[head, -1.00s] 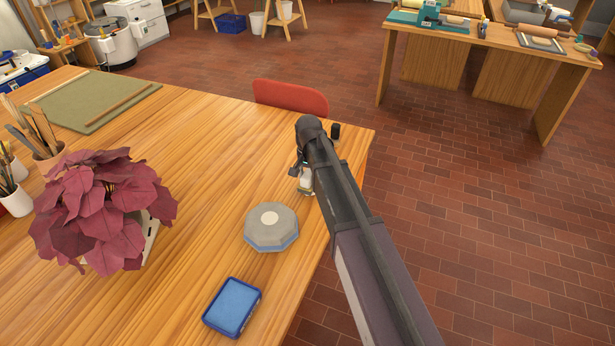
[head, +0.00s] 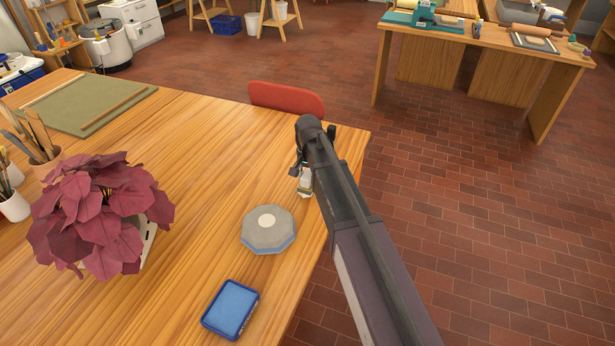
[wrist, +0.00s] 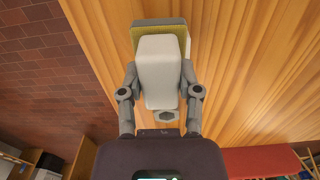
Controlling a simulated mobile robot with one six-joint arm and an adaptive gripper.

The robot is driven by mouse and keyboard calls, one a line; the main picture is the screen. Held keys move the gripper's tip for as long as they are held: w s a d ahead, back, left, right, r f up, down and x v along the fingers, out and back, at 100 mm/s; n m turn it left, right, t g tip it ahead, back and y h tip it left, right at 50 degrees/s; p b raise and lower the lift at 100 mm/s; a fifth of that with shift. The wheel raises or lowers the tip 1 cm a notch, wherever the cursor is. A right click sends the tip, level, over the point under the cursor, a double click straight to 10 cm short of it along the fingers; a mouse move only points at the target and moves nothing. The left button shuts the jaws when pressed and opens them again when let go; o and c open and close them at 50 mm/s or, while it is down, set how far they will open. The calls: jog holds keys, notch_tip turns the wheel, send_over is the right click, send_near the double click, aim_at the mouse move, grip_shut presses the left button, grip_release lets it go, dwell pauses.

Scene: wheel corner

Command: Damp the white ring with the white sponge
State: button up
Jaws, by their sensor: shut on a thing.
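My gripper (head: 301,168) is above the right edge of the wooden table, behind and to the right of a grey octagonal slab (head: 267,240). A pale round patch (head: 266,221) lies at the slab's centre; at this size I cannot tell whether it is a ring. The sponge also shows small and pale under the gripper in the head view (head: 305,187). A grey part beyond the olive layer is partly hidden.
A blue tray with a light blue pad (head: 230,310) lies at the table's front. A dark red plant (head: 100,210) and pots of tools stand left. A red chair (head: 286,99) is behind the table. Bare wood surrounds the slab.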

jog(key=shift+r+p, duration=2.15)
jog(key=shift+r, duration=0.3)
